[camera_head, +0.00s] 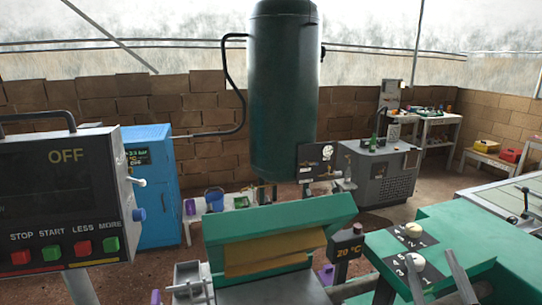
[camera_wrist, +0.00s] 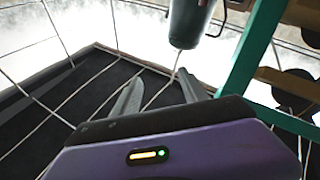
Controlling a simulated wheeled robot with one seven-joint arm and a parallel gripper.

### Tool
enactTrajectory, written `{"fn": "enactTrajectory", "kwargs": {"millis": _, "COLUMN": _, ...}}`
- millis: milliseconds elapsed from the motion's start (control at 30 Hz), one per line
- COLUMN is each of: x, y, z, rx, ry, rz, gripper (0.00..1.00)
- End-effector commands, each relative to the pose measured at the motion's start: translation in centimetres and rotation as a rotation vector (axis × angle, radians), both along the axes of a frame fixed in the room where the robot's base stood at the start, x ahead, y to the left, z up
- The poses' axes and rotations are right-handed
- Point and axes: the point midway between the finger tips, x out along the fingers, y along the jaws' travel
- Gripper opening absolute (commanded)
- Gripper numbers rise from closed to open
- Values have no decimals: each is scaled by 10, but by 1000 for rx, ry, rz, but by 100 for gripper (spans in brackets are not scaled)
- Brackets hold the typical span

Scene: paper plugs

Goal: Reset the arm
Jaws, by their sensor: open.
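My gripper (camera_wrist: 159,76) is open, with two grey fingers apart and nothing between them in the wrist view. Its purple body fills the bottom of that view. Two grey prongs at the lower right of the head view look like the same fingers, over the edge of a green machine (camera_head: 480,235) with numbered dials. The wrist view is tilted and shows the dark green tank (camera_wrist: 188,22) beyond the fingers.
The tank (camera_head: 283,95) stands above a green-framed machine (camera_head: 280,218) in the middle. A control panel (camera_head: 60,200) reading OFF is at the left. A blue cabinet (camera_head: 155,195) and a grey machine (camera_head: 385,175) stand behind. A green beam (camera_wrist: 252,45) is close on the right in the wrist view.

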Motion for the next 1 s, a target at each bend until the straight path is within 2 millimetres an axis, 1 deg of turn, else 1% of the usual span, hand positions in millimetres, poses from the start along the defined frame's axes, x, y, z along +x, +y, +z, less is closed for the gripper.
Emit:
{"fn": "enactTrajectory", "kwargs": {"millis": 33, "x": -14, "y": 11, "z": -13, "rx": -12, "ry": 18, "rz": 38, "gripper": 52}}
{"fn": "enactTrajectory", "kwargs": {"millis": 100, "x": -33, "y": 26, "z": -28, "rx": -20, "ry": 34, "rz": 92, "gripper": 52}}
{"fn": "enactTrajectory", "kwargs": {"millis": 167, "x": -51, "y": 39, "z": -41, "rx": -20, "ry": 49, "rz": 137, "gripper": 52}}
{"fn": "enactTrajectory", "kwargs": {"millis": 267, "x": -84, "y": 58, "z": -61, "rx": -2, "ry": 78, "rz": 203, "gripper": 52}}
{"fn": "enactTrajectory", "kwargs": {"millis": 400, "x": -131, "y": 78, "z": -84, "rx": 52, "ry": 125, "rz": 271, "gripper": 52}}
{"fn": "enactTrajectory", "kwargs": {"millis": 567, "x": -187, "y": 95, "z": -107, "rx": 147, "ry": 197, "rz": 314, "gripper": 52}}
{"fn": "enactTrajectory", "kwargs": {"millis": 600, "x": -201, "y": 99, "z": -113, "rx": 175, "ry": 221, "rz": 318, "gripper": 52}}
{"fn": "enactTrajectory", "kwargs": {"millis": 667, "x": -221, "y": 103, "z": -121, "rx": 221, "ry": 257, "rz": 319, "gripper": 52}}
{"fn": "enactTrajectory", "kwargs": {"millis": 700, "x": -234, "y": 106, "z": -127, "rx": 252, "ry": 287, "rz": 317, "gripper": 52}}
{"fn": "enactTrajectory", "kwargs": {"millis": 800, "x": -267, "y": 112, "z": -142, "rx": 321, "ry": 368, "rz": 301, "gripper": 52}}
{"fn": "enactTrajectory", "kwargs": {"millis": 900, "x": -295, "y": 117, "z": -157, "rx": 366, "ry": 446, "rz": 277, "gripper": 52}}
{"fn": "enactTrajectory", "kwargs": {"millis": 1000, "x": -317, "y": 119, "z": -168, "rx": 394, "ry": 506, "rz": 254, "gripper": 52}}
